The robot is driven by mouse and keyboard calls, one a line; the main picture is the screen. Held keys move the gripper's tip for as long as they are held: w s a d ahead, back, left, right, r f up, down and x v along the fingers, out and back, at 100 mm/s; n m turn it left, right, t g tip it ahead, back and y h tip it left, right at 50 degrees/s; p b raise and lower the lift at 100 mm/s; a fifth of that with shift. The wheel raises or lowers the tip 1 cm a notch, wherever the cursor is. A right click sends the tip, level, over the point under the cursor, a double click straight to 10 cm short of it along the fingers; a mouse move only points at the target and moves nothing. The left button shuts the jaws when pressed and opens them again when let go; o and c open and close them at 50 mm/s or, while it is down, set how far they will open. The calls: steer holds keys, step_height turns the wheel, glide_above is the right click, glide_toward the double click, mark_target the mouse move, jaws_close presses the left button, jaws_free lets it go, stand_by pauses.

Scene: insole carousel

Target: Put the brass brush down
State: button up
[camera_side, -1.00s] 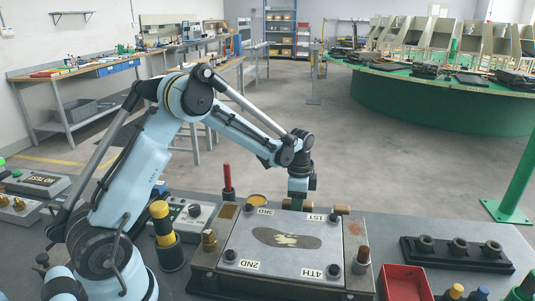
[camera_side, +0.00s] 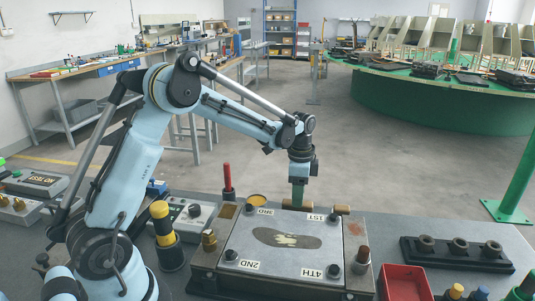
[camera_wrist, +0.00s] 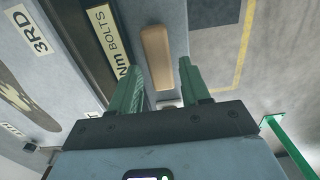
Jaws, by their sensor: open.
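The brass brush shows in the wrist view as a tan, rounded wooden block (camera_wrist: 157,58). It lies flat on the grey bench, along the edge of the metal fixture; any bristles are hidden beneath it. In the side view its brown wood (camera_side: 309,206) shows behind the fixture's far edge. My gripper (camera_side: 298,196) points down there, with its green fingertips at or just above the brush. In the wrist view my gripper (camera_wrist: 161,64) is open, one finger on each side of the brush with gaps between.
The fixture plate (camera_side: 245,250) with corner knobs and a dark insole shape stands in front of the brush. A red post (camera_side: 227,178) stands to the left. A red tray (camera_side: 404,283) and a black holder (camera_side: 456,253) are at the right. Bench behind the fixture is mostly clear.

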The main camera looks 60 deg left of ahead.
step_height(320, 180, up, 8)
steer(key=s+d+r+n+t, duration=0.3)
steer(key=s+d+r+n, duration=0.15)
steer(key=s, duration=0.35)
steer(key=s+d+f+n+t, duration=0.1)
steer(key=s, duration=0.2)
steer(key=s+d+f+n+t, duration=0.1)
steer(key=s+d+n, duration=0.1)
steer(key=s, duration=0.1)
steer(key=s+d+f+n+t, duration=0.1)
steer(key=s+t, duration=0.1)
steer(key=s, duration=0.1)
steer(key=shift+d+n, duration=0.2)
steer(key=shift+n, duration=0.05)
steer(key=shift+r, duration=0.1)
steer(key=shift+o, duration=0.4)
steer(key=o, duration=0.9)
steer(key=shift+w, duration=0.15)
